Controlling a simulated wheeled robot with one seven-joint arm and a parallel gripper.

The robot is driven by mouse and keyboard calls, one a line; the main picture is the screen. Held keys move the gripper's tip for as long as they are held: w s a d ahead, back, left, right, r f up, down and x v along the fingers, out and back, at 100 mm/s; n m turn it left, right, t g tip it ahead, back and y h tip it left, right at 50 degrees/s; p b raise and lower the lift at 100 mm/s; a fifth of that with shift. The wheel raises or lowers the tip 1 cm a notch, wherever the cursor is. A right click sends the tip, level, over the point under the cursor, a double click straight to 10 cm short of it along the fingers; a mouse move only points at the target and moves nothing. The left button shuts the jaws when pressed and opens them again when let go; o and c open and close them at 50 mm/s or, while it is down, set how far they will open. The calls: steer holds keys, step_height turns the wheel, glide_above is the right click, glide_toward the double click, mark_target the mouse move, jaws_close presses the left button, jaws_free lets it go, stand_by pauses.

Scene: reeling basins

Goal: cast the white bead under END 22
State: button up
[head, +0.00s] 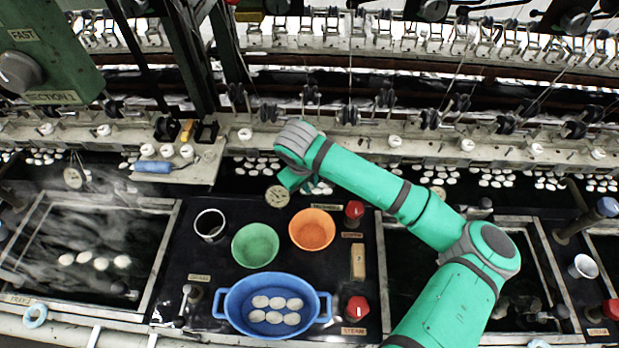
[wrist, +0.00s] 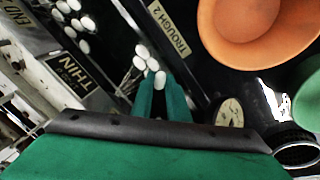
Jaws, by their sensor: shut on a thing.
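My gripper (head: 316,188) hangs over the dark trough behind the black worktop in the head view, partly hidden by my own wrist. In the wrist view my green fingers (wrist: 166,104) are shut on a small white oval bead (wrist: 160,80) that shows at their tips. A few similar white ovals (wrist: 141,51) lie just beyond, and thin wires or threads show beside the fingers. An END label (wrist: 10,38) shows at the wrist view's upper left; its number is not legible. I cannot make out END 22 in either view.
A THIN label (wrist: 68,72) and a TROUGH 2 label (wrist: 168,27) flank the fingers. An orange bowl (head: 312,229), a green bowl (head: 255,245) and a blue basin (head: 235,303) holding white ovals stand on the worktop. Red knobs (head: 355,209) and a round gauge (head: 277,196) are close by.

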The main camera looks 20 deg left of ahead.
steer(key=shift+f, duration=0.15)
steer(key=o, duration=0.7)
steer(key=v, duration=1)
steer(key=shift+s+r, duration=0.1)
steer(key=shift+r, duration=0.3)
